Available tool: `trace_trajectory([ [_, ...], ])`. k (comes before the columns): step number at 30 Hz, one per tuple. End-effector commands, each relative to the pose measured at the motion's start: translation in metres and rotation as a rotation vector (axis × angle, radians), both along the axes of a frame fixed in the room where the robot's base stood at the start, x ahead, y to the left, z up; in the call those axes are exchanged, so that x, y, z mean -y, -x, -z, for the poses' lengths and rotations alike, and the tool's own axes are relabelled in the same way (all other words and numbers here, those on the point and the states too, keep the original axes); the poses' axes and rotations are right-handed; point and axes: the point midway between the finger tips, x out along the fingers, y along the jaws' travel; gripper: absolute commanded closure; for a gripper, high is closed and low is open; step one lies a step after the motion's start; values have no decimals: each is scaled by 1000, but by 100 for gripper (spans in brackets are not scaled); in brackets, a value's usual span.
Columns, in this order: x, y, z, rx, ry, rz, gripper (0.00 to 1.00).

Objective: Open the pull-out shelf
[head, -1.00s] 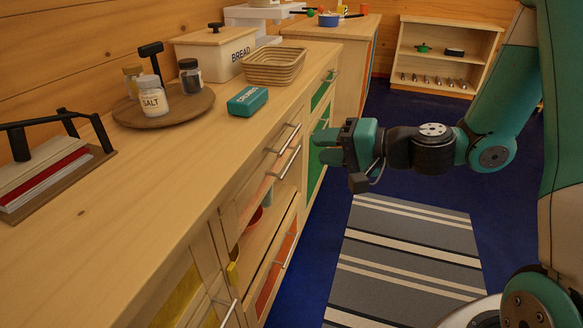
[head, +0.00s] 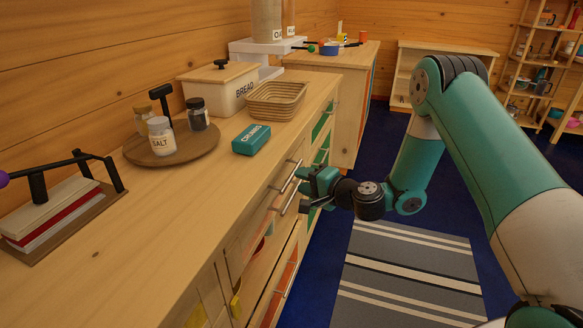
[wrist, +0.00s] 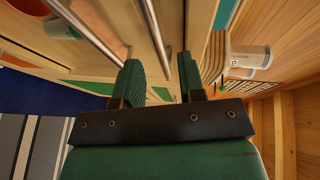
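The wooden cabinet front carries two long metal bar handles close together: an upper one (head: 291,176) and a lower one (head: 289,198). I cannot tell for sure which belongs to the pull-out shelf. In the wrist view one bar (wrist: 153,32) runs toward the gap between my fingers, and the other bar (wrist: 92,25) lies to the left, outside them. My gripper (head: 306,188), also in the wrist view (wrist: 160,78), is open beside the handles, its fingers pointing at the cabinet. No grip on a bar shows. The exact fingertip-to-bar distance is unclear.
The counter (head: 180,215) holds a teal box (head: 251,139), a basket (head: 277,100), a bread bin (head: 218,87) and a round tray (head: 168,158) with jars. Below is an open compartment with a red item (head: 259,246). A striped rug (head: 410,265) covers clear floor.

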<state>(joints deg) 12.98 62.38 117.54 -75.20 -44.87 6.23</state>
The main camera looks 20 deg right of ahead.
Motion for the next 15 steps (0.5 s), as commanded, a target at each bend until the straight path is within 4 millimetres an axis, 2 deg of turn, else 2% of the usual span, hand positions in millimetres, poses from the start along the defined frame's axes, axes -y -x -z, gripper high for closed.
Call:
trace_trajectory([
  [6, -18, -30, 6, 2, 1, -1, 63],
  [15, -24, -41, 9, -1, -1, 2, 63],
])
